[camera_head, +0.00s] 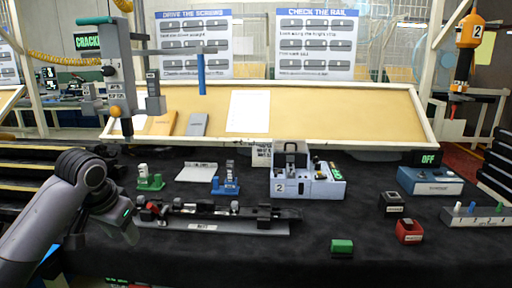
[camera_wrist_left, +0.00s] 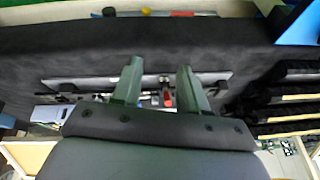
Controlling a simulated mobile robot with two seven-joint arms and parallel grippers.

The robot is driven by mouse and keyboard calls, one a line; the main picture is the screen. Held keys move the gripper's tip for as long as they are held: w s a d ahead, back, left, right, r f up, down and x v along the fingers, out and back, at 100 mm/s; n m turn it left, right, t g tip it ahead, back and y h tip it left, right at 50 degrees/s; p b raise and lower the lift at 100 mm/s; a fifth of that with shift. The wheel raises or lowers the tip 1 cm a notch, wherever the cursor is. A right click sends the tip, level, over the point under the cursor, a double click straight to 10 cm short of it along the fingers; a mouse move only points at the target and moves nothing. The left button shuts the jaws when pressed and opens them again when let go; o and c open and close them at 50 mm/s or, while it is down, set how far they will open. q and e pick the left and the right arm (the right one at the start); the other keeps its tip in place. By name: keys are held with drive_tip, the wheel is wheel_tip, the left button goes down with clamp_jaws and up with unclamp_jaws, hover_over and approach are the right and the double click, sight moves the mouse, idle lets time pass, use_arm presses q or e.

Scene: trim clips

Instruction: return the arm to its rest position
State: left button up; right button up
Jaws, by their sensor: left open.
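My left arm comes in from the left in the head view, bent at a grey joint. Its left gripper (camera_head: 128,217) hangs over the table's left part, by the left end of the dark rail (camera_head: 240,225). In the left wrist view the two green fingers of the left gripper (camera_wrist_left: 160,82) stand apart with nothing held between them. The rail (camera_wrist_left: 95,82) and a small red part (camera_wrist_left: 167,98) show beyond the fingers. Whether the gripper touches the rail is hard to tell, but it looks apart. My right gripper is not in view.
A green clip holder (camera_head: 149,182), a blue one (camera_head: 226,184) and a grey numbered fixture (camera_head: 310,187) stand behind the rail. A green block (camera_head: 342,246), red block (camera_head: 409,232) and blue OFF box (camera_head: 430,182) lie right. A tool (camera_head: 124,80) hangs above left. The front-centre cloth is mostly clear.

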use_arm(q)
drive_tip(key=s+d+f+t+h, duration=0.1)
drive_tip(key=s+d+f, duration=0.15)
drive_tip(key=f, duration=0.55)
drive_tip(key=s+d+f+t+h, duration=0.1)
drive_tip(key=s+d+f, duration=0.15)
drive_tip(key=f, duration=0.45)
drive_tip(key=s+d+f+t+h, duration=0.1)
drive_tip(key=s+d+f, duration=0.15)
drive_tip(key=f, duration=0.55)
drive_tip(key=s+f+t, duration=0.1)
drive_tip(key=s+f, duration=0.2)
drive_tip(key=s, duration=0.6)
drive_tip(key=s+f+t, duration=0.2)
drive_tip(key=s+f, duration=0.2)
drive_tip(key=s, duration=0.5)
drive_tip(key=shift+s+d+n, duration=0.15)
drive_tip(key=shift+d+n, duration=0.15)
drive_tip(key=shift+d, duration=0.15)
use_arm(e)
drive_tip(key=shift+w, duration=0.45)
